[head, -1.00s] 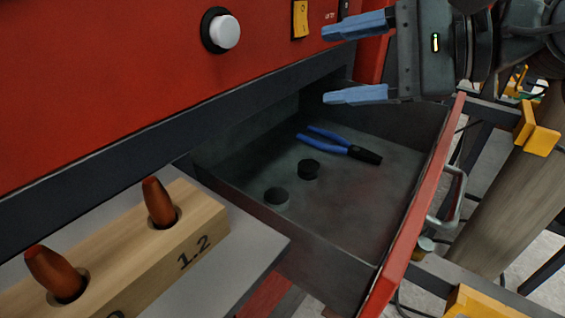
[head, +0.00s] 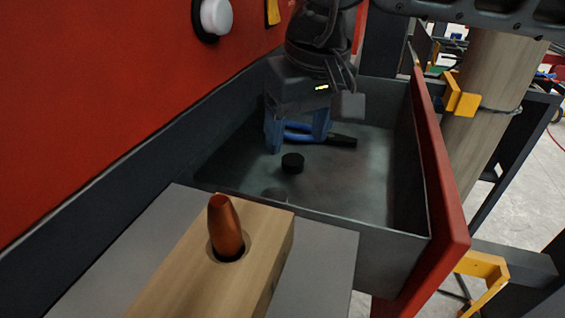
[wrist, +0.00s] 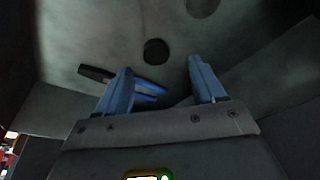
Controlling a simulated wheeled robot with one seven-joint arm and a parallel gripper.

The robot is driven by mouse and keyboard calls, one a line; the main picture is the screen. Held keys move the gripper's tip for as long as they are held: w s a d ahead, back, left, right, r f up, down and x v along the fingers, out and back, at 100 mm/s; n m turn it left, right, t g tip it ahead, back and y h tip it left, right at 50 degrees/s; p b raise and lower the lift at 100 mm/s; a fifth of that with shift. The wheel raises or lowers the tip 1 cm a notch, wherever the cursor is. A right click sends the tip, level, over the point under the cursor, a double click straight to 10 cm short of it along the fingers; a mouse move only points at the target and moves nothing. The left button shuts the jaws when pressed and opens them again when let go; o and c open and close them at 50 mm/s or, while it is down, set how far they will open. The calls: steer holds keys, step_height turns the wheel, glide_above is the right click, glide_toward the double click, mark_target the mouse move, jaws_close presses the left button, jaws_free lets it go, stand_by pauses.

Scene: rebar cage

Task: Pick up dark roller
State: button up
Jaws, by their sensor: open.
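A dark roller (head: 292,163), short, round and black, stands on the floor of the open drawer. In the wrist view the dark roller (wrist: 155,52) lies just beyond my fingertips, between their lines. A second, greyer roller (head: 273,194) is nearer the drawer's front wall, partly hidden by its edge; it also shows at the top of the wrist view (wrist: 202,7). My gripper (head: 297,145) points down into the drawer with its blue fingers open. In the wrist view nothing is between the fingers of my gripper (wrist: 160,68) at tip level.
Blue-handled pliers (head: 342,140) lie behind the dark roller, close to my fingers, partly hidden. The drawer's red front (head: 440,165) and grey walls enclose the space. A wooden block (head: 262,235) with an orange-brown peg (head: 225,228) stands outside. The drawer floor at right is clear.

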mark_target(293, 159)
steer(key=shift+w+d+p+x, duration=0.1)
steer(key=shift+p+x, duration=0.1)
steer(key=shift+x, duration=0.8)
steer(key=shift+w+d+p+x, duration=0.1)
steer(key=shift+p+x, duration=0.1)
steer(key=shift+x, duration=0.8)
steer(key=shift+w+p+x, duration=0.15)
steer(key=shift+p+x, duration=0.05)
steer(key=shift+x, duration=0.75)
steer(key=shift+r, duration=0.1)
steer(key=c, duration=1.2)
